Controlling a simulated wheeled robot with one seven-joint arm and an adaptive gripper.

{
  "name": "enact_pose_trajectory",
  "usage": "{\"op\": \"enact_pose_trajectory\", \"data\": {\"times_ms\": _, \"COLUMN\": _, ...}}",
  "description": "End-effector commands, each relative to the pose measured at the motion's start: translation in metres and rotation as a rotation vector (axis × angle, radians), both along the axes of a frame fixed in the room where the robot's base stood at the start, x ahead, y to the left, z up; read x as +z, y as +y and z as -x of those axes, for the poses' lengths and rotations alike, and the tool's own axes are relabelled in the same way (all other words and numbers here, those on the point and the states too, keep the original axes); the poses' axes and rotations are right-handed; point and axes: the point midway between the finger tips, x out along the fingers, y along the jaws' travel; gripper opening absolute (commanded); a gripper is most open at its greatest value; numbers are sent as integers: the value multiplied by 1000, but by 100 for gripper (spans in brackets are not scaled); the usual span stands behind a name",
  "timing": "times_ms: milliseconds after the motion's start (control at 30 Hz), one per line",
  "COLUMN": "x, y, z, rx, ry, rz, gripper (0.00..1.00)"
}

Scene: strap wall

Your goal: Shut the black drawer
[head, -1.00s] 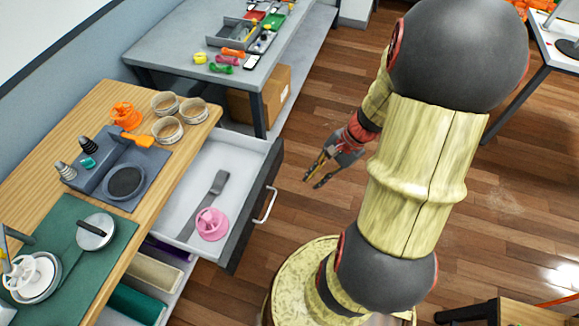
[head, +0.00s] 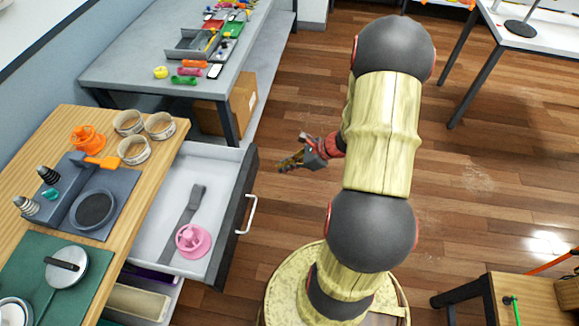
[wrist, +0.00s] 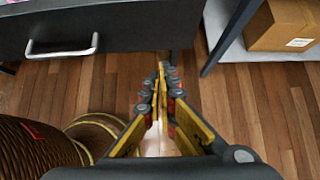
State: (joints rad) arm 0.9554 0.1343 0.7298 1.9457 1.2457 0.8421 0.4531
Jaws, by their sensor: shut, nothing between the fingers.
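The black drawer (head: 234,215) is pulled out from under the wooden counter. Its front is dark, with a silver bar handle (head: 248,214), and its inside is white. A pink round piece (head: 193,240) and a dark grey flat tool (head: 184,222) lie in it. My gripper (head: 281,167) is apart from the drawer, to the right of its front and toward its far end. In the wrist view the fingers (wrist: 160,72) are closed together and empty.
The wooden counter (head: 70,130) holds orange pieces, round tins and a dark coffee station. A grey table (head: 120,72) stands behind, with a cardboard box (head: 242,100) beneath. A wooden stool (head: 510,290) is at the lower right. The floor (head: 280,215) before the drawer is clear.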

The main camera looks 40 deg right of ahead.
Motion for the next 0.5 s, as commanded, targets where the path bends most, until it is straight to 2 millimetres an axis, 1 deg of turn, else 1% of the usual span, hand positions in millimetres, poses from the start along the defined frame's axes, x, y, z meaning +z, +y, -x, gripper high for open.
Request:
{"op": "enact_pose_trajectory", "data": {"times_ms": 33, "x": -12, "y": 6, "z": -6, "rx": 4, "ry": 1, "rz": -1, "gripper": 0}}
{"op": "enact_pose_trajectory", "data": {"times_ms": 233, "x": -39, "y": 22, "z": -28, "rx": 5, "ry": 0, "rz": -1, "gripper": 0}}
{"op": "enact_pose_trajectory", "data": {"times_ms": 400, "x": -36, "y": 35, "z": -48, "rx": 6, "ry": -2, "rz": 2, "gripper": 0}}
{"op": "enact_pose_trajectory", "data": {"times_ms": 500, "x": -35, "y": 40, "z": -55, "rx": 4, "ry": -1, "rz": 2, "gripper": 0}}
